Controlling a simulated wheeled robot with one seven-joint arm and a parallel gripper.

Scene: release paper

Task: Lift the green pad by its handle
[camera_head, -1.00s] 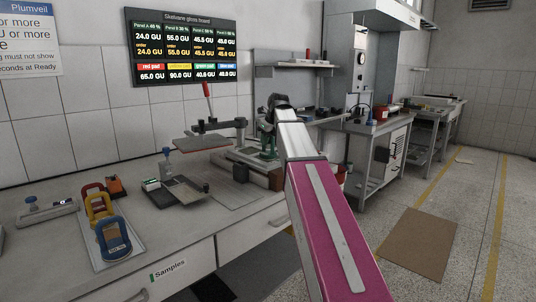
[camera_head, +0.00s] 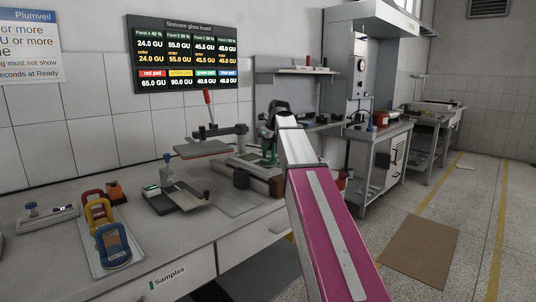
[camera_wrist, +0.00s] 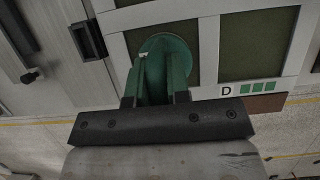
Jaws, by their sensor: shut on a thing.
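The green pad (camera_wrist: 165,48) shows in the wrist view as a round green shape at a white-framed panel with dark olive fields. My gripper (camera_wrist: 160,88) is shut on its handle. The closed jaws hide part of the handle. In the head view, the green pad (camera_head: 269,153) is a small green shape beyond the end of my pink arm, beside the bench stand. I cannot tell whether the pad touches the panel or is just above it.
A white tray (camera_head: 128,262) at the front left holds red, yellow and blue pads. A grey device (camera_head: 183,197) stands mid-bench. A press with a red lever (camera_head: 208,97) is behind it. Open floor lies at right.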

